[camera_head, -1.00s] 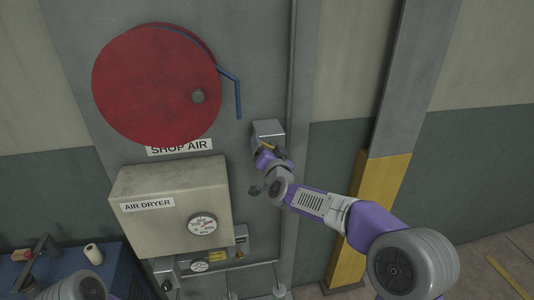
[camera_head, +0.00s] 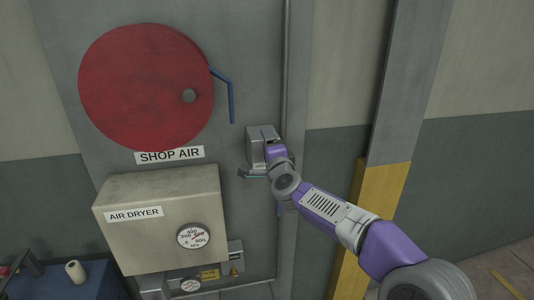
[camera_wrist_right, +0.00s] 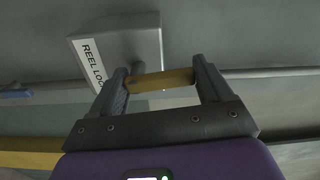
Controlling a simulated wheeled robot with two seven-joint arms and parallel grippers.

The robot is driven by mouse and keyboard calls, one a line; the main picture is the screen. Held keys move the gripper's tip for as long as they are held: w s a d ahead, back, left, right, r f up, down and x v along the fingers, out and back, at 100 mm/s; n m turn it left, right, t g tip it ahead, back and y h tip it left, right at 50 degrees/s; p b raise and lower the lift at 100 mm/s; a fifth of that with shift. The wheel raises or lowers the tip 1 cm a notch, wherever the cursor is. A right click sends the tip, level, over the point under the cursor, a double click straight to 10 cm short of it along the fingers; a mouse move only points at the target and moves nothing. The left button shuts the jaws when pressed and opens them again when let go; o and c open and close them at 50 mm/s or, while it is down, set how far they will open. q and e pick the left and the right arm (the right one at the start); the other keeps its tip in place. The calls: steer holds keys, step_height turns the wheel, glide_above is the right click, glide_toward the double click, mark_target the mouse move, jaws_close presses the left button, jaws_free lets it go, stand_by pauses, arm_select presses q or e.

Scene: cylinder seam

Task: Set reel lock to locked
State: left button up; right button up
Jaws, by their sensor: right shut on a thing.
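The reel lock is a grey box (camera_head: 261,146) on the wall panel, right of the red hose reel (camera_head: 135,90). In the right wrist view, its white label (camera_wrist_right: 91,66) reads "REEL LOC", with the rest cut off. A yellow lever (camera_wrist_right: 161,80) spans between the fingers of my right gripper (camera_wrist_right: 163,82), below the box in that view. The gripper is shut on the lever. In the head view, my right gripper (camera_head: 253,172) is at the lower side of the box and the lever is hidden. My left gripper is not in view.
A beige air dryer box (camera_head: 160,205) with a gauge (camera_head: 193,237) stands out left of my right arm. A vertical pipe (camera_head: 286,70) and a grey and yellow post (camera_head: 375,200) are to the right. A blue bent bar (camera_head: 231,95) hangs above the lock.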

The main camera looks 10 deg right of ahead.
steer(key=shift+d+m, duration=0.15)
steer(key=shift+m, duration=0.35)
steer(key=shift+b, duration=0.3)
steer(key=o, duration=1)
steer(key=shift+d, duration=0.1)
steer(key=shift+s, duration=0.1)
steer(key=s+b, duration=0.1)
steer(key=s, duration=0.6)
steer(key=shift+s, duration=0.15)
